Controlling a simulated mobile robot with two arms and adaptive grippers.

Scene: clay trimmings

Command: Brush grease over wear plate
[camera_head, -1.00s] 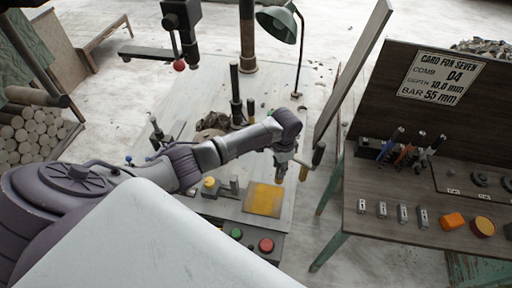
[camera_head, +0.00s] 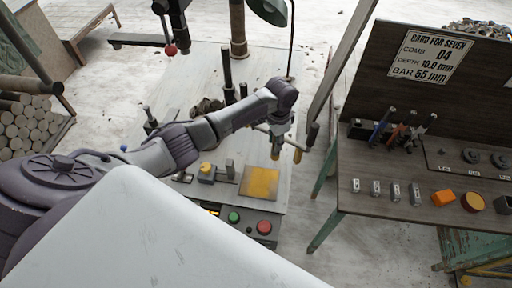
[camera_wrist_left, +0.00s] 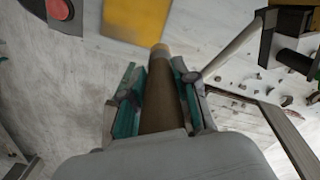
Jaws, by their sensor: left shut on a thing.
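The wear plate (camera_head: 260,183) is a flat yellow-orange square on the pale machine bed in the head view. Its edge also shows at the top of the left wrist view (camera_wrist_left: 136,17). My left gripper (camera_head: 279,140) is above and slightly right of the plate's far edge in the head view. In the left wrist view its teal-lined jaws (camera_wrist_left: 160,98) are shut on a brown round handle, which I take for the brush (camera_wrist_left: 160,85). Its paler tip points toward the plate's edge, apparently apart from it. The bristles are not clear. My right gripper is out of view.
A control box with a green button (camera_head: 234,217) and red button (camera_head: 264,227) stands in front of the plate. A lever with a dark grip (camera_head: 312,134) is close right of my gripper.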

